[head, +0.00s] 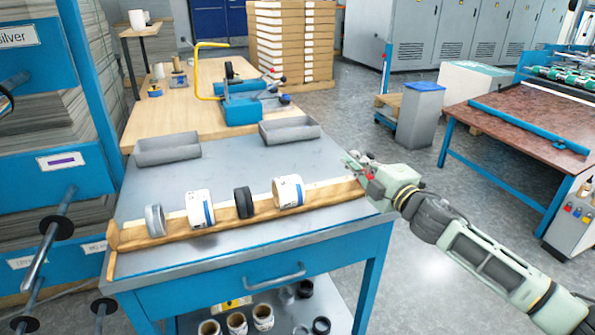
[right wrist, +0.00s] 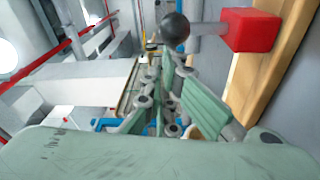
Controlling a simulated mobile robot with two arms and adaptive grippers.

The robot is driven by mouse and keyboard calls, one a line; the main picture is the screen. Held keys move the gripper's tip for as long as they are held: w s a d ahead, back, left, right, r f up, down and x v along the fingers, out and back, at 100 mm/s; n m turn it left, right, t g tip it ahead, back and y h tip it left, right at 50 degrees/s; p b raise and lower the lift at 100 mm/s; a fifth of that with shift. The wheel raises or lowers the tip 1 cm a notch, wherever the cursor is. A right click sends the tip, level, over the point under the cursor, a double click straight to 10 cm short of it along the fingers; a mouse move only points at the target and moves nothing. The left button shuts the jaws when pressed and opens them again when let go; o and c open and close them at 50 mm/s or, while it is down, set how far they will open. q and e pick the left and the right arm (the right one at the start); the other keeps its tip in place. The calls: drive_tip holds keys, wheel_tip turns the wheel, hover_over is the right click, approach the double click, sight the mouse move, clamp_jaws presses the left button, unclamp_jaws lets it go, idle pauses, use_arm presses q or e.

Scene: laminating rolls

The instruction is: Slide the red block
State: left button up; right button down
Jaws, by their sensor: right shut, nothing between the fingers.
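The red block (right wrist: 250,30) shows large at the upper right of the right wrist view, beside a wooden strip (right wrist: 265,70). A grey rod with a dark ball knob (right wrist: 175,27) sticks out from its left side. In the head view a small red patch (head: 369,175) shows at the right end of the wooden rail (head: 335,190), partly hidden by my gripper. My right gripper (head: 362,168) is at that rail end, shut and empty. In the right wrist view its green fingers (right wrist: 165,100) are close to the knob and block; contact is not clear. My left gripper is out of view.
Several rolls, one a white roll (head: 288,191), sit along the rail on the blue table (head: 235,160). Two grey trays (head: 168,150) stand behind, with a blue device (head: 242,108) farther back.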

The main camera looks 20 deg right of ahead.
drive_tip(key=shift+s+f, duration=0.1)
drive_tip(key=s+d, duration=0.2)
drive_tip(key=s, duration=0.9)
drive_tip(key=shift+s+f, duration=0.3)
drive_tip(key=shift+s, duration=0.05)
